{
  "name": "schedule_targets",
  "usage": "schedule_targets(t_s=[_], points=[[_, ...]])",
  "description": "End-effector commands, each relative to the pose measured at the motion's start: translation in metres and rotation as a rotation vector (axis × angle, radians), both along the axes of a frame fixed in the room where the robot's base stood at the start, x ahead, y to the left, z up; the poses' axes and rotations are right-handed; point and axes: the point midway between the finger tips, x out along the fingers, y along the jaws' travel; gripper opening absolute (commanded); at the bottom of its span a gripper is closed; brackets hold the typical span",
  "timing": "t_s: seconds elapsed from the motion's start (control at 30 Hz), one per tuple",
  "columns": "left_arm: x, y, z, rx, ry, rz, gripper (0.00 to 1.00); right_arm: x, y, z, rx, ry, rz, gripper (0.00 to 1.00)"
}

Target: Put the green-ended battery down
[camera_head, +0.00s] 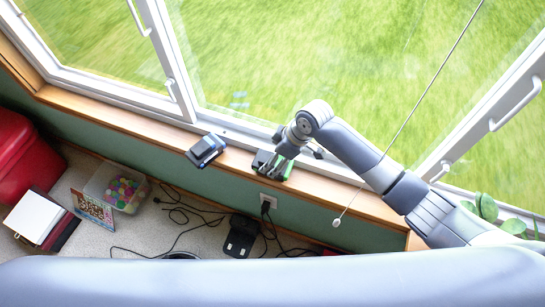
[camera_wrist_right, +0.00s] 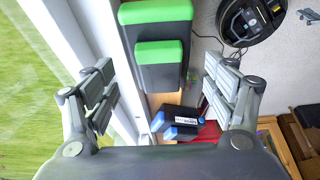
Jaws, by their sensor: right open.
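The green-ended battery (camera_head: 265,162) is a dark stepped block with bright green ends, and it rests on the wooden window sill. In the right wrist view the green-ended battery (camera_wrist_right: 160,68) lies ahead of the gap between my fingers. My right gripper (camera_head: 300,150) is just beside and above it in the head view. In the wrist view my right gripper (camera_wrist_right: 160,95) is wide open, with no finger closed on the battery. Whether a finger touches it I cannot tell. My left gripper is not in view.
A blue-ended battery (camera_head: 205,150) sits farther left on the sill (camera_head: 130,118), at its room-side edge. Window panes and handles line the back. Below are cables, a black device (camera_head: 241,236), a clear box of coloured balls (camera_head: 118,188) and a red object (camera_head: 14,155).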

Motion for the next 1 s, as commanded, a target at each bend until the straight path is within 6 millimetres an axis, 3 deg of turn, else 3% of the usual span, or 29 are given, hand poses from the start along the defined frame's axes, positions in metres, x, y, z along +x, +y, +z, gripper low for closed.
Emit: schedule_targets(t_s=[0.2,0.43,0.6,1.0], points=[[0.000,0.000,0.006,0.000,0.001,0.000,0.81,-0.006,-0.017,0.044,0.000,-0.003,0.000,0.78],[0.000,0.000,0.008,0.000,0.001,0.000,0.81,-0.012,-0.030,0.079,0.001,-0.001,0.000,0.78],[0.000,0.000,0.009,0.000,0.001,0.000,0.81,-0.014,-0.034,0.090,0.001,0.000,0.000,0.78],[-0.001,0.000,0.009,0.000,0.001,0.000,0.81,-0.015,-0.034,0.091,0.000,0.001,0.000,0.78]])
